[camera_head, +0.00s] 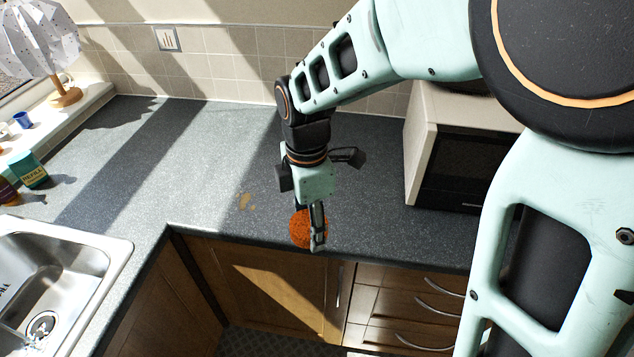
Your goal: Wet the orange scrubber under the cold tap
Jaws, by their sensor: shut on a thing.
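The orange scrubber (300,229) is a round, rough orange pad near the front edge of the grey counter. My gripper (317,232) is shut on it and points down. One finger covers the scrubber's right side; the other finger is mostly hidden. I cannot tell whether the scrubber touches the counter or is held just above it. The cold tap cannot be made out clearly.
A green bottle (30,170) stands on the counter above the sink. A microwave (455,150) is right of my gripper. A lamp (62,92) stands on the windowsill.

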